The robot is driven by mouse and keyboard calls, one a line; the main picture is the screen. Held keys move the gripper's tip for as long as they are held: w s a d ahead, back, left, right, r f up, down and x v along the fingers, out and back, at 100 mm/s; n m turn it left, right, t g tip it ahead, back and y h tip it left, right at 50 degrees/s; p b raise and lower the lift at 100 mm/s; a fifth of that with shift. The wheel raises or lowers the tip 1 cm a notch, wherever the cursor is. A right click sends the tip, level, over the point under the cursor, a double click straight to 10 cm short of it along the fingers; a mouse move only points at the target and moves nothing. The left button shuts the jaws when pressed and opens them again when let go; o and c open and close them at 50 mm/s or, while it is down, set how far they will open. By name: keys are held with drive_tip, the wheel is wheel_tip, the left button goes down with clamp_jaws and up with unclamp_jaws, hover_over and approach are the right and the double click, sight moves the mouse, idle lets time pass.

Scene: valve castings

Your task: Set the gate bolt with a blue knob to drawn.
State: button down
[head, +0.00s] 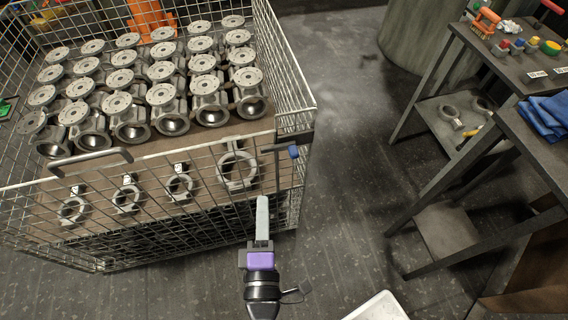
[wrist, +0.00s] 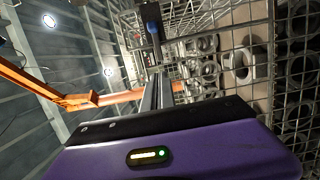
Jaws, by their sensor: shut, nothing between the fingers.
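The gate bolt's blue knob (head: 293,152) sits at the front right corner of the wire cage (head: 215,138), near the top of its front gate. A dark bar runs down beside the knob along the corner. The blue knob (wrist: 151,13) also shows at the top of the wrist view, just beyond my fingertips. My gripper (head: 262,199) is shut and empty, below and to the left of the knob in the head view, apart from it. In the wrist view my closed fingers (wrist: 156,82) point toward the knob. I cannot tell the bolt's exact position.
The cage holds rows of grey valve castings (head: 160,95) and several ring castings (head: 238,168) behind the front mesh. A dark workbench (head: 520,75) with tools and blue cloths stands at right. The floor (head: 345,150) between is clear. A white tray (head: 376,308) is at the bottom.

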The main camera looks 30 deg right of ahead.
drive_tip(key=shift+s+d, duration=0.15)
drive_tip(key=shift+d, duration=0.15)
approach(268, 151)
drive_tip(key=p+x, duration=0.1)
drive_tip(key=x, duration=0.4)
drive_tip(key=shift+r, duration=0.1)
drive_tip(key=shift+s+d, duration=0.2)
drive_tip(key=shift+d, duration=0.4)
drive_tip(key=shift+s+d, duration=0.2)
drive_tip(key=shift+d, duration=0.4)
drive_tip(key=shift+s+d+p, duration=0.1)
drive_tip(key=shift+d+p, duration=0.2)
drive_tip(key=shift+d, duration=0.3)
drive_tip(key=shift+d, duration=0.1)
drive_tip(key=shift+s+d, duration=0.25)
drive_tip(key=shift+d, duration=0.55)
drive_tip(key=shift+s+d, duration=0.2)
drive_tip(key=shift+d, duration=0.65)
drive_tip(key=shift+s+d, duration=0.25)
drive_tip(key=shift+d, duration=0.65)
